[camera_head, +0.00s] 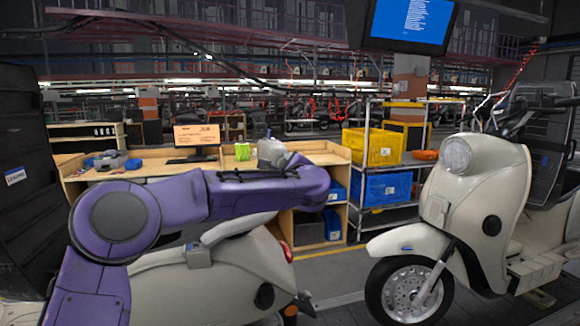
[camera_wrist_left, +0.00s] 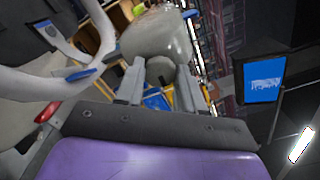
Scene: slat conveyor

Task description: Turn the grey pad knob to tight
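My left arm, purple, comes in from the left and reaches across the middle in the head view. Its gripper (camera_head: 291,160) is small there, beside a pale grey rounded object (camera_head: 269,149). In the left wrist view my left gripper (camera_wrist_left: 160,78) has its two grey fingers apart. A round grey knob-like end (camera_wrist_left: 160,69) lies between them, under a pale, translucent-looking body (camera_wrist_left: 157,35). I cannot tell if this is the pad knob, or if the fingers touch it. No tight mark can be made out. My right gripper is out of view.
A cream scooter (camera_head: 480,175) stands at the right. Another pale scooter (camera_head: 205,285) is below my left arm. A wooden bench (camera_head: 150,163) with a monitor (camera_head: 197,137) is behind. A yellow bin (camera_head: 372,147) and a blue bin (camera_head: 385,188) sit on a rack.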

